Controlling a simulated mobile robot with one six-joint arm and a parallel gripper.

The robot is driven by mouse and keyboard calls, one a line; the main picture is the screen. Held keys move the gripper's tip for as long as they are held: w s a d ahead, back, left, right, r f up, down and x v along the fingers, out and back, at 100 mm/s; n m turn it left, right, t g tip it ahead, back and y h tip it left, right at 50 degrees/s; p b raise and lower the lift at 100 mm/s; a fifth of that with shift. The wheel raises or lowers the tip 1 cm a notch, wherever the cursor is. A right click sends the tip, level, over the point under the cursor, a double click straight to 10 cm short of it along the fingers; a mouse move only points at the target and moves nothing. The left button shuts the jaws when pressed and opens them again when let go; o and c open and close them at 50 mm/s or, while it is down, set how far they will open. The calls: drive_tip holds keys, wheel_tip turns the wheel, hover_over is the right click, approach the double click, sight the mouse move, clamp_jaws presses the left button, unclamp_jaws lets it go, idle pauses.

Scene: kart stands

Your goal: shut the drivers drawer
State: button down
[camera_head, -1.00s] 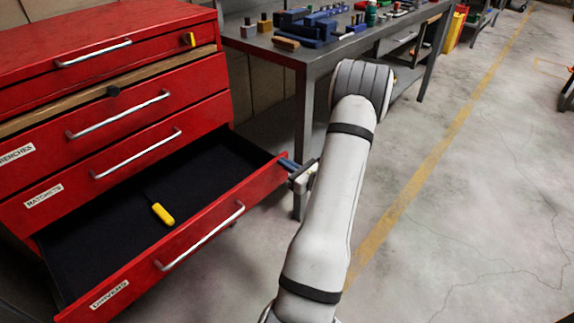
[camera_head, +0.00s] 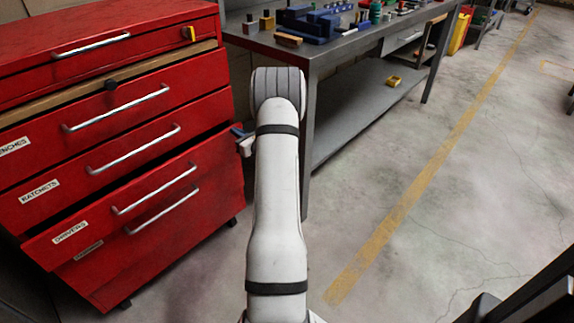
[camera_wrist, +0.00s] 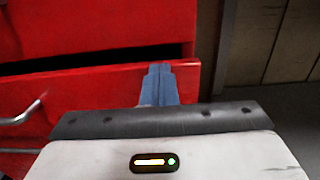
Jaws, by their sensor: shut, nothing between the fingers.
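The drivers drawer (camera_head: 115,228) is a red drawer low in the red cabinet (camera_head: 108,22), with a white label and a long silver handle (camera_head: 155,188). It stands slightly out, with a narrow dark gap above its front. The drawer front also shows in the wrist view (camera_wrist: 95,95), with the dark gap behind its top edge. My gripper (camera_head: 238,131) is at the right end of the drawer front. In the wrist view its blue fingers (camera_wrist: 158,72) are together, empty, and overlap the drawer's upper right corner, seemingly touching it. The drawer's inside is hidden.
A grey metal workbench (camera_head: 345,52) with blue tools stands right of the cabinet, close behind my arm. Other drawers, labelled ratchets (camera_head: 100,155) and wrenches (camera_head: 95,112), are shut above.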

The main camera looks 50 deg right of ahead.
drive_tip(key=w, duration=0.3)
drive_tip(key=shift+w+d+b, duration=0.15)
drive_tip(key=shift+w+b, duration=0.15)
drive_tip(key=shift+w, duration=0.1)
drive_tip(key=shift+w+r, duration=0.2)
drive_tip(key=shift+r, duration=0.05)
